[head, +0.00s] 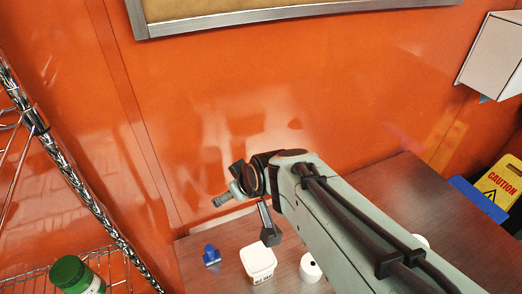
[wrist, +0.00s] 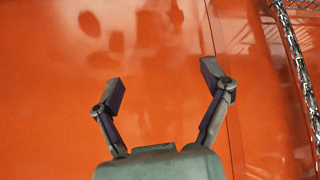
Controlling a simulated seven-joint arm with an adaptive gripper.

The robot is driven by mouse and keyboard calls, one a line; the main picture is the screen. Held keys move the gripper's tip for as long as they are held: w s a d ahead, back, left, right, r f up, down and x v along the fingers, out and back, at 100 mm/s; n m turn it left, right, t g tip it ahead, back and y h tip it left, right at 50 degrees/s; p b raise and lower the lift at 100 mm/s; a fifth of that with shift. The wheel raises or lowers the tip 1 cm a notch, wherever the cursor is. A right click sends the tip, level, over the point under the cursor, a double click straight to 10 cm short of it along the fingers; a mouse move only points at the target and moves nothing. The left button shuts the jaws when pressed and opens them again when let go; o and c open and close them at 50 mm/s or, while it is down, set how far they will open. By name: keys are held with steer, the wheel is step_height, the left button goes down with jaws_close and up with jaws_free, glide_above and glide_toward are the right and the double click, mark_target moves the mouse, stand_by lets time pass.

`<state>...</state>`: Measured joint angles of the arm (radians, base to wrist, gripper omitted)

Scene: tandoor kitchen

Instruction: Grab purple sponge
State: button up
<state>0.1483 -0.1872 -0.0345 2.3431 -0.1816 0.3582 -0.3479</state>
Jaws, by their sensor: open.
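No purple sponge can be made out in either view. My gripper (wrist: 163,88) is open and empty in the wrist view, its two fingers spread in front of the orange wall. In the head view my gripper (head: 248,212) hangs above the counter at the lower middle, near the wall. My arm covers part of the counter to the right of it, so anything behind it is hidden.
The steel counter (head: 440,225) holds a small blue item (head: 211,255), a white tub (head: 258,264) and a white roll (head: 310,268). A wire shelf rack (head: 72,165) with a green-lidded jar (head: 76,275) stands left. A yellow caution sign (head: 499,183) is at right. The orange wall (head: 250,110) is behind.

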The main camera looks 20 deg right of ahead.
steer(key=w+d+f+m+h, duration=0.1)
steer(key=w+d+f, duration=0.2)
steer(key=d+f, duration=0.3)
steer(key=w+d+f+m+h, duration=0.1)
steer(key=w+d+f+m, duration=0.15)
steer(key=d+f, duration=0.35)
steer(key=s+d+f+g, duration=0.1)
steer(key=s+d+f, duration=0.1)
steer(key=f, duration=0.1)
steer(key=s+d+f+m+g, duration=0.1)
steer(key=s+d+f, duration=0.1)
steer(key=d+f, duration=0.1)
steer(key=s+d+f+m+g, duration=0.1)
steer(key=s+d+f, duration=0.1)
steer(key=f, duration=0.1)
steer(key=shift+d+f, duration=0.2)
steer(key=shift+d, duration=0.2)
steer(key=shift+d+f, duration=0.15)
steer(key=shift+f, duration=0.15)
steer(key=x, duration=0.6)
steer(key=shift+w+r, duration=0.1)
steer(key=shift+w, duration=0.05)
steer(key=c, duration=0.9)
